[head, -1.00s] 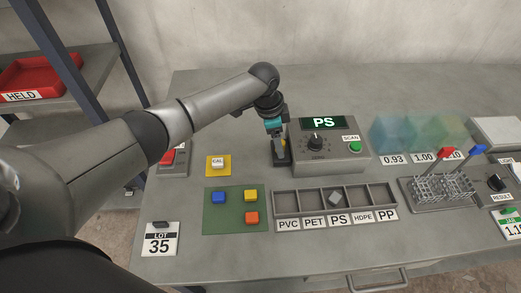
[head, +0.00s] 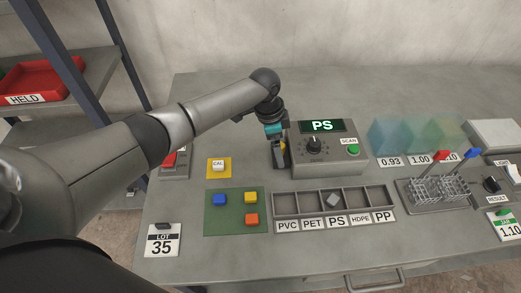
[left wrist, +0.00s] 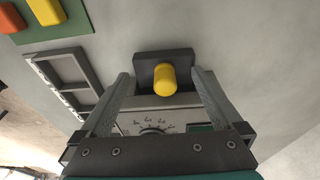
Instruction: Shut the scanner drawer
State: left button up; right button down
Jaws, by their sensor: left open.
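The scanner (head: 326,155) is a grey box with a green "PS" display, a black dial and a green SCAN button. Its dark drawer (head: 283,162) sticks out at its left side. My right gripper is not in view.
A sorting tray (head: 333,213) with a grey piece in it lies in front of the scanner. A green mat (head: 235,224) with coloured blocks and a yellow CAL pad (head: 210,175) are to the left.

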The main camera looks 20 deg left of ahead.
pick_arm(q)
jog(key=shift+w+r+p, duration=0.15)
jog(key=shift+r+p, duration=1.2)
jog(key=shift+r, duration=0.15)
jog(key=shift+w+r+p, duration=0.1)
jog(key=shift+r+p, duration=1.25)
jog(key=shift+r, duration=0.15)
jog(key=shift+a, duration=0.1)
jog(key=shift+s+f, duration=0.1)
